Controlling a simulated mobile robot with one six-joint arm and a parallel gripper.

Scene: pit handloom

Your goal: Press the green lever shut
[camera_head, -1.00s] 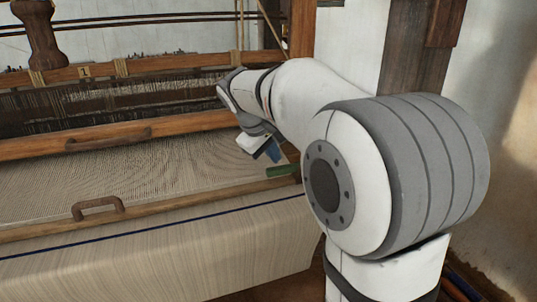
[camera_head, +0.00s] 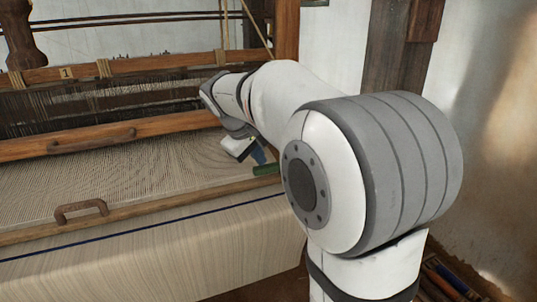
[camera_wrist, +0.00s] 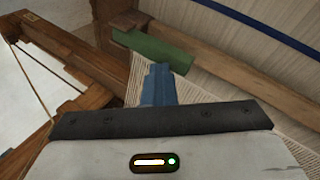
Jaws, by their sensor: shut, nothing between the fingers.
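The green lever (camera_head: 266,169) sticks out at the right end of the loom's front wooden beam. In the wrist view the green lever (camera_wrist: 152,49) is a flat green bar lying slantwise just beyond my fingertips. My gripper (camera_head: 258,156) is shut and empty, with its blue fingers pointing down close to the lever. In the wrist view my gripper (camera_wrist: 158,72) shows its blue fingers together, their tips just short of the lever's edge. I cannot tell whether they touch it. My arm hides the lever's right end in the head view.
The woven cloth (camera_head: 150,245) hangs over the front beam (camera_head: 150,206). A brown handle (camera_head: 81,210) stands on that beam, and another handle (camera_head: 92,141) is on the beater bar (camera_head: 170,128) behind. A wooden post (camera_head: 285,30) rises behind my arm.

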